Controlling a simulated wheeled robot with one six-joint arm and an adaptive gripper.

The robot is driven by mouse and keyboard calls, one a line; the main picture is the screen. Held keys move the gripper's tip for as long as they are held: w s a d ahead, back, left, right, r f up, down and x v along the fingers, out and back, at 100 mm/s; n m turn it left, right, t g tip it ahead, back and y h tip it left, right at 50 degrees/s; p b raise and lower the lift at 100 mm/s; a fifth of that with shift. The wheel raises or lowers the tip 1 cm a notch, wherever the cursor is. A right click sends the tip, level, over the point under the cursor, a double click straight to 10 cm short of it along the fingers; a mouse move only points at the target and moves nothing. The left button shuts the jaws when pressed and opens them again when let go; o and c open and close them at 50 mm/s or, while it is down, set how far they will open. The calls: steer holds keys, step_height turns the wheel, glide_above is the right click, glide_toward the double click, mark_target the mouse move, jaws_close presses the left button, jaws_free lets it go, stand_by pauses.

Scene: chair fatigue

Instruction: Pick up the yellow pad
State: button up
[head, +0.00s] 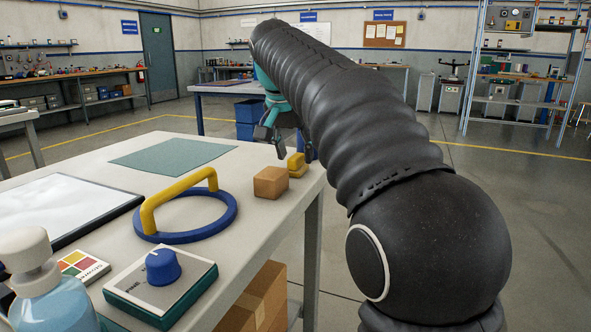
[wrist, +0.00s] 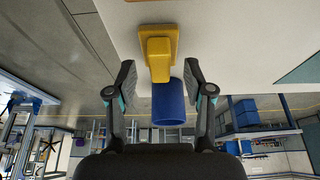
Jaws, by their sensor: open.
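The yellow pad (head: 297,164), a small block with a raised top part, lies near the right edge of the white table (head: 240,215), just behind an orange-brown block. In the wrist view the yellow pad (wrist: 158,38) lies ahead of my gripper (wrist: 159,76), roughly centred between the fingers. My gripper is open and empty. In the head view my gripper (head: 275,143) hangs above and a little behind the pad, apart from it. My arm hides part of the gripper there.
The orange-brown block (head: 270,182) stands close in front of the pad. A blue ring with a yellow handle (head: 178,200), a blue-knobbed box (head: 162,282) and a bottle (head: 42,290) are further left. A green mat (head: 172,153) lies at the back.

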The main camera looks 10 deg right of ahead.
mark_target(298, 157)
steer(key=shift+w+d+f, duration=0.1)
steer(key=shift+f, duration=0.25)
jaws_close()
steer(key=shift+r, duration=0.5)
steer(key=r, duration=0.1)
steer(key=r+p, duration=0.1)
steer(key=r, duration=0.2)
steer(key=shift+d+p, duration=0.3)
steer(key=shift+p, duration=0.1)
steer(key=s+d+r+p, duration=0.1)
steer(key=s+d+r, duration=0.3)
steer(key=d, duration=0.6)
step_height(298, 157, up, 2)
steer(key=shift+s, duration=0.15)
steer(key=shift+d, duration=0.1)
